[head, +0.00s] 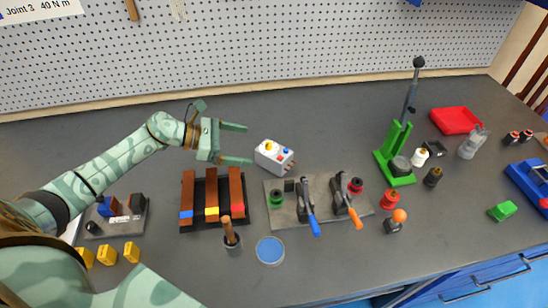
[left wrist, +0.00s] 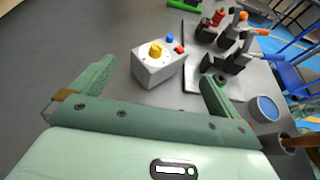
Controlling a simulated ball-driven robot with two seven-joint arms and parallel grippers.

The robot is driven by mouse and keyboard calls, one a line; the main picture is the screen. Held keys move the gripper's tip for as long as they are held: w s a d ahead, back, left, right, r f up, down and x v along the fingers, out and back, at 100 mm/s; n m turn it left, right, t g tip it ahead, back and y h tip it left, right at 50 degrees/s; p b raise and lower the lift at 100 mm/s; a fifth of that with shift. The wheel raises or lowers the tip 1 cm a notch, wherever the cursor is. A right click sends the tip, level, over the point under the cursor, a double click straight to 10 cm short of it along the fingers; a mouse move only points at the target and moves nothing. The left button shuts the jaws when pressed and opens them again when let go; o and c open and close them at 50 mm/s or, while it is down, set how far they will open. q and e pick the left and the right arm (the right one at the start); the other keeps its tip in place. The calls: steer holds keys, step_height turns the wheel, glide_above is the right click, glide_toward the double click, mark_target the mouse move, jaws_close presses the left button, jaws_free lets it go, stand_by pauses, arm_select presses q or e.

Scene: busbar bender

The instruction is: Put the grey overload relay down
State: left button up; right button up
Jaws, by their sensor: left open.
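The grey overload relay (head: 272,158) is a light grey box with a yellow knob and small blue and red buttons on top. It stands on the dark bench, just behind the grey fixture plate. My left gripper (head: 249,144) is open and empty, just to the left of the relay, with its fingers pointing towards it. In the left wrist view the relay (left wrist: 158,72) lies ahead of the spread fingers, and neither finger appears to grip it. My right gripper is not in view.
The grey plate (head: 270,213) with blue-handled and orange-handled clamps is in front of the relay. A rack of copper bars (head: 187,190) is at left. A green press (head: 395,150) and red tray (head: 456,120) stand right. The bench behind the relay is clear.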

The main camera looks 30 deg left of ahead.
mark_target(266, 147)
arm_select(q)
steer(key=x, duration=0.6)
steer(key=shift+w+d, duration=0.3)
steer(key=shift+w, duration=0.1)
steer(key=shift+r, duration=0.1)
steer(key=c, duration=1.8)
